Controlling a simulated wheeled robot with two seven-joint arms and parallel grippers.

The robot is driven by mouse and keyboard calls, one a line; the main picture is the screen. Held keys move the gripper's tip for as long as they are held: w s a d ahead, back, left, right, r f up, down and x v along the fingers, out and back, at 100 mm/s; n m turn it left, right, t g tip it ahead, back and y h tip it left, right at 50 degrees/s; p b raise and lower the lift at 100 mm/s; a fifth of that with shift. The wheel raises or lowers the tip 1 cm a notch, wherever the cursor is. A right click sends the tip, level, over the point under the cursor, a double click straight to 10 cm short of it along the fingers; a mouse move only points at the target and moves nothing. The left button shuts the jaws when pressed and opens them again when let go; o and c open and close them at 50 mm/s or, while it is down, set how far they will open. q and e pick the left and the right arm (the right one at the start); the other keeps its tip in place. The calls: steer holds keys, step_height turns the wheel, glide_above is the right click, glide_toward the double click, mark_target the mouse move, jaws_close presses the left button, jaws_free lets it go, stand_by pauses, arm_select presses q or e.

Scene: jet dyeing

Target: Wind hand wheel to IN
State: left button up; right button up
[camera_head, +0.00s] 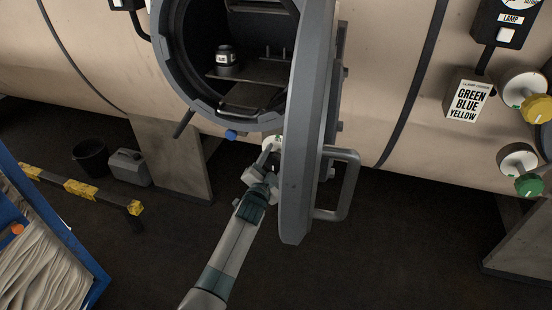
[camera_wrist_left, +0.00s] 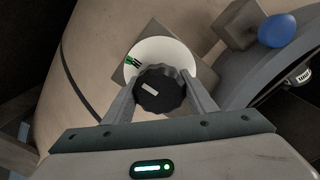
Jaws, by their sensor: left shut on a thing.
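The hand wheel (camera_wrist_left: 160,88) is a black knob with a scalloped rim and a pale index mark, in front of a round white dial plate (camera_wrist_left: 181,51) with green marks at its left side. My left gripper (camera_wrist_left: 160,92) has its two fingers on either side of the knob and is shut on it. In the head view my left gripper (camera_head: 262,166) reaches up beside the open door, below the vessel's round opening. The dial plate shows there only partly (camera_head: 269,142), and the knob is mostly hidden by my gripper. The dial's lettering is not readable. My right gripper is not in view.
The thick grey door (camera_head: 300,140) stands open right beside my left gripper, with a handle (camera_head: 347,185) on its right. A blue ball knob (camera_head: 231,134) is just left of the dial. A grey jerrycan (camera_head: 129,167) and black bucket (camera_head: 91,158) stand on the floor.

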arm_select(q)
steer(key=shift+f+n, duration=0.1)
steer(key=shift+n, duration=0.8)
steer(key=o, duration=1.1)
steer(key=shift+c, duration=0.2)
steer(key=shift+s+a, duration=0.1)
steer(key=shift+s, duration=0.05)
steer(key=v, duration=1.7)
